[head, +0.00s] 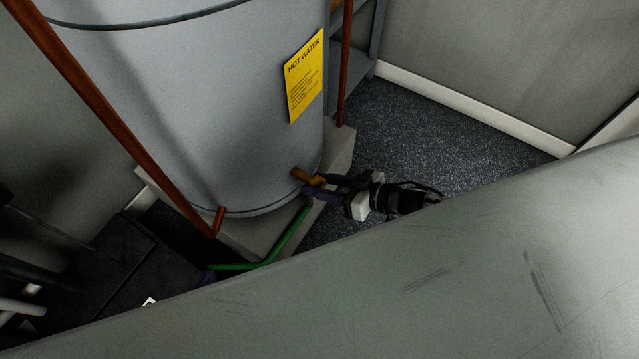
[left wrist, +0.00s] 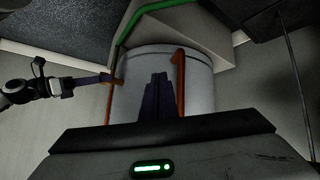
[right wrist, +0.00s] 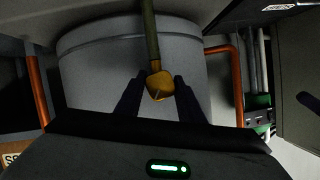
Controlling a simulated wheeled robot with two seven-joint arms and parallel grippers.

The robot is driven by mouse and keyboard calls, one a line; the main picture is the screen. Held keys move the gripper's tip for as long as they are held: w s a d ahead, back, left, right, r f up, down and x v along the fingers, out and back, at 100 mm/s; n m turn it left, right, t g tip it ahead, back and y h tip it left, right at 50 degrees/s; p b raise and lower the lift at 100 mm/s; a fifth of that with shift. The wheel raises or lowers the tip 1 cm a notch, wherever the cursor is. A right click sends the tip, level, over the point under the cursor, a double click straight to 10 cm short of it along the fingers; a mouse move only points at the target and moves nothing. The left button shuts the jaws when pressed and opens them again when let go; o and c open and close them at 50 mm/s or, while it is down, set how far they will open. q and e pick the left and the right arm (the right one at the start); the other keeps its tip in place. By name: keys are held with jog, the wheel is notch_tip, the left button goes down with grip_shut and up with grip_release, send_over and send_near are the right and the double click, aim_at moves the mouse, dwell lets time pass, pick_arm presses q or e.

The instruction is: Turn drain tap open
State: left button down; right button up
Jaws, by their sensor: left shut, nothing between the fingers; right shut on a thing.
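The brass drain tap (head: 303,175) sticks out low on the grey hot water tank (head: 190,90). A green hose (head: 290,233) runs from below it. My right gripper (head: 318,187) comes from the right and is shut on the tap. In the right wrist view the tap (right wrist: 160,87) sits between its two dark fingers. The tap's handle angle is hard to make out. My left gripper (left wrist: 156,80) is shut and empty, its fingers together in the left wrist view. In the head view only a dark tip (head: 208,276) shows beside the hose; the foreground surface hides the rest.
A large grey surface (head: 450,270) fills the foreground and hides much of the floor. Copper pipes (head: 100,100) run beside the tank, which stands on a pale plinth (head: 338,150). A yellow label (head: 305,76) is on the tank. Dark carpet (head: 440,125) is clear at the right.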

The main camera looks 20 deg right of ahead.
jog(key=shift+f+m, duration=0.15)
jog(key=shift+m, duration=0.15)
jog(key=shift+o, duration=0.2)
jog(key=m+y+b, duration=0.2)
jog(key=b, duration=0.1)
jog(key=shift+f+m+g, duration=0.1)
jog(key=shift+m+g, duration=0.2)
jog(key=shift+g, duration=0.1)
jog(key=m+y+b, duration=0.1)
jog(key=m+b, duration=0.1)
jog(key=shift+d+m+b, duration=0.1)
jog(key=shift+m+b, duration=0.2)
pick_arm(q)
jog(key=shift+w+d+f+m+g+h+b, duration=0.25)
jog(key=shift+w+d+h+b, duration=0.15)
jog(key=shift+d, duration=0.4)
jog(key=shift+w+d+f+m+g+h+b, duration=0.1)
jog(key=shift+w+d+m+g+h+b, duration=0.2)
jog(key=shift+d, duration=0.55)
jog(key=shift+w+d+f+m+g+h+b, duration=0.15)
jog(key=shift+w+d+f+m+h+b, duration=0.15)
jog(key=shift+w+d, duration=0.35)
pick_arm(e)
jog(key=shift+r+m+y, duration=0.2)
jog(key=shift+m+y, duration=0.6)
jog(key=shift+m, duration=0.4)
pick_arm(q)
jog(key=shift+s+d+r, duration=0.15)
pick_arm(e)
jog(key=o, duration=1)
